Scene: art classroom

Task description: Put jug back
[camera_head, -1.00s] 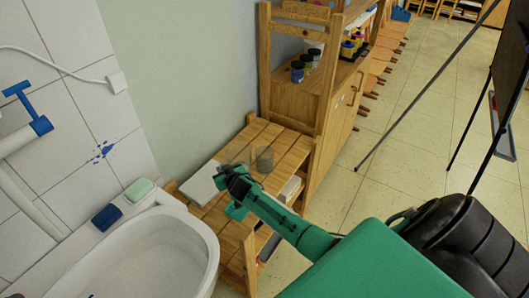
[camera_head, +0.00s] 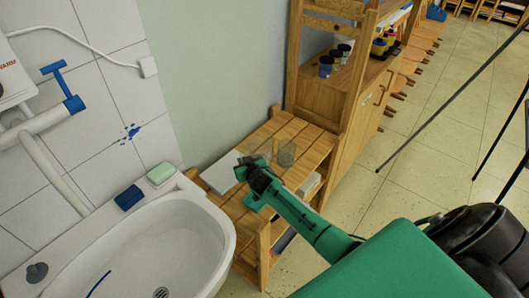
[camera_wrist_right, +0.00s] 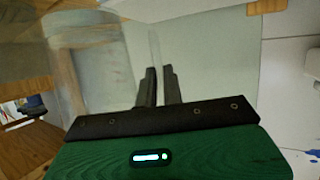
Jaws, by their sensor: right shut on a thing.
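The jug (camera_wrist_right: 115,85) is clear and nearly colourless, filling much of the right wrist view. In the head view it is a faint see-through shape (camera_head: 261,153) over the slatted wooden shelf (camera_head: 238,213). My right gripper (camera_head: 254,168) is shut on the jug, its two dark fingers (camera_wrist_right: 156,87) close together against it. I cannot tell whether the jug touches the shelf top. A clear glass jar (camera_head: 287,153) stands on the shelf just right of the jug; a glass shape also shows at the left of the wrist view (camera_wrist_right: 66,65). My left gripper is out of view.
A white flat sheet (camera_head: 220,175) lies on the shelf left of my gripper. A white sink (camera_head: 180,235) with a green soap (camera_head: 160,173) and a blue block (camera_head: 128,197) is at left. A wooden cabinet (camera_head: 350,110) with paint jars (camera_head: 326,66) stands behind.

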